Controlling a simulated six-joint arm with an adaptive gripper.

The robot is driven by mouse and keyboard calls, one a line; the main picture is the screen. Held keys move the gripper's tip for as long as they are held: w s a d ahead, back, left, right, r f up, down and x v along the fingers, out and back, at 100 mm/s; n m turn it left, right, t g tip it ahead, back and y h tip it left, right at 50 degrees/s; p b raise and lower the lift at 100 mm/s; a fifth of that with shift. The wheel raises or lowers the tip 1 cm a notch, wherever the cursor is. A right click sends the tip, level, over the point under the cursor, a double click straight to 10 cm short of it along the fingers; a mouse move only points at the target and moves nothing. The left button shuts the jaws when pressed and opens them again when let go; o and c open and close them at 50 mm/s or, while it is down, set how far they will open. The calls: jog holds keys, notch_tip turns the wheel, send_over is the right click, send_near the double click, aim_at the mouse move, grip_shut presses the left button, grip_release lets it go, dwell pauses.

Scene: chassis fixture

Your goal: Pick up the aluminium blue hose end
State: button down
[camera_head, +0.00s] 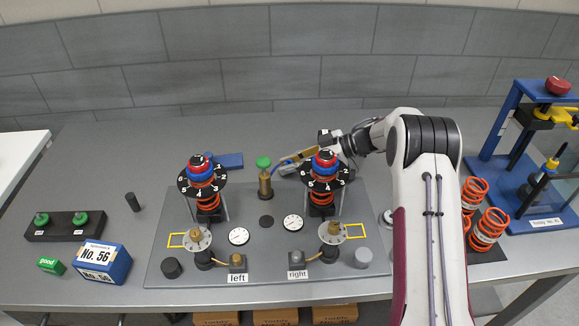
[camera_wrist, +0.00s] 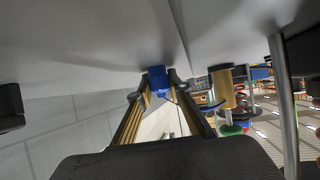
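My gripper (camera_head: 285,163) is behind the black numbered disc of the right tower, and its gold finger points left and down. A blue piece, which looks like the blue hose end (camera_wrist: 157,78), shows in the wrist view between the two fingertips. The fingers (camera_wrist: 158,90) seem to close on it from both sides. In the head view only a small bit of blue shows by the finger, and the rest is hidden by the finger and tower. The wrist view appears upside down, with the grey surface at the top.
The left tower (camera_head: 203,180) and right tower (camera_head: 324,175) rise from the grey plate (camera_head: 265,265). A flat blue block (camera_head: 229,160) lies behind the left tower. Orange springs (camera_head: 488,227) stand right.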

aim_at(289, 162)
jog(key=shift+r, duration=0.15)
jog(key=shift+r, duration=4.85)
jog(key=shift+a, duration=0.1)
